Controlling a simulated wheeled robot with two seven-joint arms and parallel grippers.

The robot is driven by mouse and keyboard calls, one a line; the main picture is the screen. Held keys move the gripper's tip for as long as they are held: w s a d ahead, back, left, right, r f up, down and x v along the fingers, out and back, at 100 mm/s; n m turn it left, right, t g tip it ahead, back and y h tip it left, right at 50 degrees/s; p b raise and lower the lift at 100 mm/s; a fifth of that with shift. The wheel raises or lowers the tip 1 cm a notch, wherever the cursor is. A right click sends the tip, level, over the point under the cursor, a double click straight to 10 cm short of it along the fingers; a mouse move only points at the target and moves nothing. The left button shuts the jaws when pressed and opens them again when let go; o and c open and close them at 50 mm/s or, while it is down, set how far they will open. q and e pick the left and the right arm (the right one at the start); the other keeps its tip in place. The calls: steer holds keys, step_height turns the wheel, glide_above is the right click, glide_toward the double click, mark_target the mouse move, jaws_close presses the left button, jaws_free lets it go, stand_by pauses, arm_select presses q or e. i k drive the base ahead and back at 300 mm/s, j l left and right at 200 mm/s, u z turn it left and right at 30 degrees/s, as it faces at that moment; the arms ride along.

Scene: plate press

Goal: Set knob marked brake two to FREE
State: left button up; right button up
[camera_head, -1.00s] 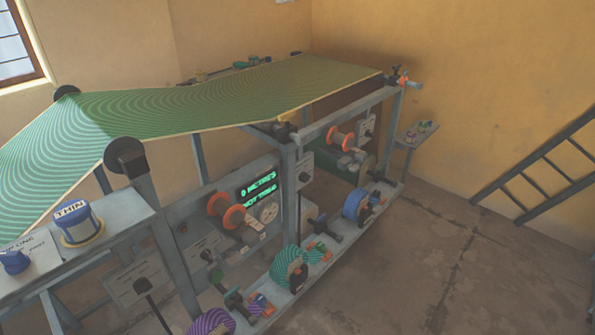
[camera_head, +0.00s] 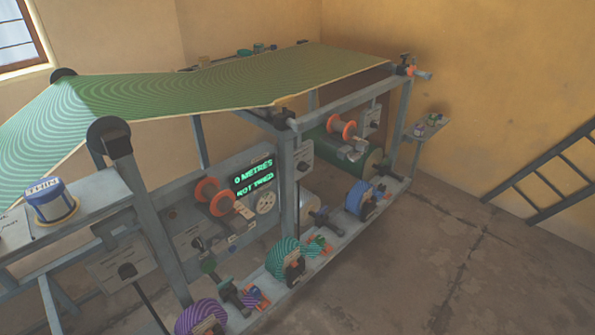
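Several plates with dark knobs are on the grey press frame. One knob (camera_head: 127,271) is on the plate at the lower left, another (camera_head: 197,243) is below the orange-flanged spool, one (camera_head: 302,166) is on the middle post, and one (camera_head: 374,124) is at the far end. Their lettering is too small to read, so I cannot tell which is brake two or how it is set. Neither of my grippers is in view.
A green striped sheet (camera_head: 200,97) runs over the frame. A lit display (camera_head: 254,177) reads "0 METRES" above a blurred line. A blue tin marked THIN (camera_head: 50,203) stands on the left shelf. Coloured rolls (camera_head: 288,258) line the low rail. Floor (camera_head: 420,270) at right is clear; a ladder (camera_head: 545,180) leans there.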

mark_target(302, 166)
steer(key=i+l+u, duration=0.2)
steer(key=i+l, duration=0.2)
steer(key=l, duration=0.25)
steer(key=i+l+u, duration=0.1)
steer(key=l, duration=0.25)
steer(key=i+l+u, duration=0.1)
steer(key=i+l, duration=0.2)
steer(key=i+l+u, duration=0.1)
steer(key=l, duration=0.35)
steer(key=i+l+u, duration=0.15)
steer(key=l, duration=0.25)
steer(key=i+l+u, duration=0.1)
steer(key=l, duration=0.3)
steer(key=i+l+u, duration=0.1)
steer(key=l, duration=0.3)
steer(key=i, duration=0.1)
